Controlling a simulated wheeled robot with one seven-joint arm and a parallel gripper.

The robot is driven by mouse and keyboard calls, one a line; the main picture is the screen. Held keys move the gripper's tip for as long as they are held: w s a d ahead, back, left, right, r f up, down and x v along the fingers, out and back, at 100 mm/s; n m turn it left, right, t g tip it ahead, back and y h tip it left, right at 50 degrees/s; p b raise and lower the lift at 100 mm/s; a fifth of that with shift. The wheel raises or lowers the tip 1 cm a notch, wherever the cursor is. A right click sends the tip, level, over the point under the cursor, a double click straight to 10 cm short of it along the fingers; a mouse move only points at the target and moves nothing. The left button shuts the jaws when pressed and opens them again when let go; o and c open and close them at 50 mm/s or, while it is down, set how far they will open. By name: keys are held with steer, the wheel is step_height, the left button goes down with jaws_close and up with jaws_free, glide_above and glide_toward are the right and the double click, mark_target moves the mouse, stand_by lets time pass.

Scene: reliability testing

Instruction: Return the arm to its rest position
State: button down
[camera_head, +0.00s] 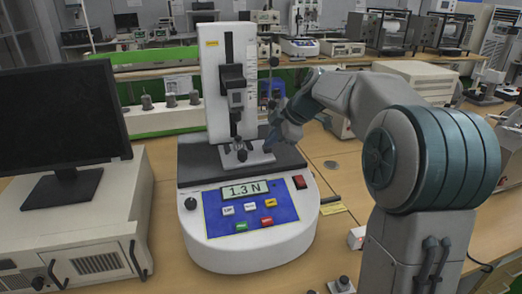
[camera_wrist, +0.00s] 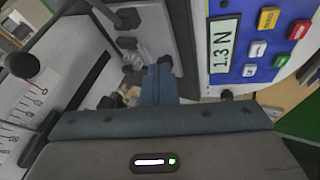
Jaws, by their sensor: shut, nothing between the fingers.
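My arm reaches in from the right of the head view, with its elbow bent. My gripper (camera_head: 268,146) is beside the stand of a white force tester (camera_head: 250,240), close above its dark platform. In the wrist view my gripper (camera_wrist: 160,66) shows its blue-grey fingers together with nothing between them. The fingertips are near the tester's metal clamp (camera_wrist: 132,60); I cannot tell whether they touch it. The tester's display (camera_head: 246,189) reads 1.3 N, and its coloured buttons show in both views.
A black monitor (camera_head: 60,115) stands on a beige instrument case (camera_head: 80,230) at the left. The tester's upright column (camera_head: 215,80) rises next to my gripper. Small parts lie on the wooden table (camera_head: 335,215) near my arm. More benches with equipment stand behind.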

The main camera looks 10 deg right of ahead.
steer(key=s+d+f+m+h+p, duration=0.1)
steer(key=s+m+p, duration=0.1)
steer(key=s+m, duration=0.4)
steer(key=s+d+f+m+g+h+p, duration=0.1)
steer(key=s+m, duration=0.5)
steer(key=s, duration=0.9)
steer(key=s+d+f+m+g+h+p, duration=0.1)
steer(key=s+d+f+m+h+p, duration=0.2)
steer(key=s+m, duration=0.3)
steer(key=s, duration=0.5)
steer(key=shift+s+m, duration=0.3)
steer(key=shift+m, duration=0.1)
